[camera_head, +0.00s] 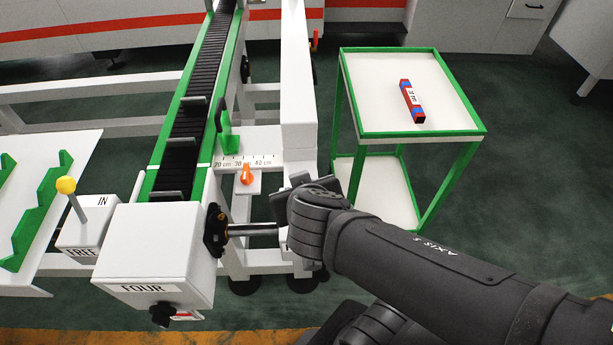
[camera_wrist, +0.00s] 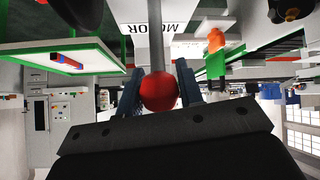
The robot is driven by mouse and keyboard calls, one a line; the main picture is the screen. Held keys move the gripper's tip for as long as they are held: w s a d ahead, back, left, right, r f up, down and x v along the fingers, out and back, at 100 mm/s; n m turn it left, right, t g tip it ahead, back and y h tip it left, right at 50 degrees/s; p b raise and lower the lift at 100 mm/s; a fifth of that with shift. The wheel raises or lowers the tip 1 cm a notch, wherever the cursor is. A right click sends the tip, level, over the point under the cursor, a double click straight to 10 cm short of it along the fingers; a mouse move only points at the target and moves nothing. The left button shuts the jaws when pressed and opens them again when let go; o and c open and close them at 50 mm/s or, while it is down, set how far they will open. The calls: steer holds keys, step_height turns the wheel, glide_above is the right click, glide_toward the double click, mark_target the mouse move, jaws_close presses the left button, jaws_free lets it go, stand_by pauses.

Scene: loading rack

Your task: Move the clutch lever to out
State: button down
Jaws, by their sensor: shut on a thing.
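A lever with a yellow knob (camera_head: 66,185) stands on a small white box (camera_head: 85,238) at the left of the head view. The box reads IN on top and FREE in front. My gripper (camera_wrist: 158,72) is well to the right of it. In the wrist view its two blue-grey fingers are shut on a grey rod with a red ball knob (camera_wrist: 160,92), beside a white face reading MOTOR. No clutch label is readable, so I cannot tell from labels which lever is the clutch. In the head view my arm hides the fingers and the red knob.
A white box (camera_head: 150,250) reading FOUR, with black knobs, stands left of my gripper. A conveyor (camera_head: 195,120) runs behind it, beside an orange pointer (camera_head: 246,175) on a scale. A green-edged cart (camera_head: 360,95) holds a red and blue bar (camera_head: 411,100).

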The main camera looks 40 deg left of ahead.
steer(key=shift+s+d+f+t+y, duration=0.1)
steer(key=shift+s+d+t+y, duration=0.6)
steer(key=shift+s+t+y, duration=0.15)
steer(key=shift+d, duration=0.1)
stand_by(0.3)
steer(key=c, duration=1)
jaws_free()
steer(key=shift+v, duration=0.85)
steer(key=v, duration=1)
steer(key=shift+s+d, duration=0.1)
steer(key=shift+d, duration=0.05)
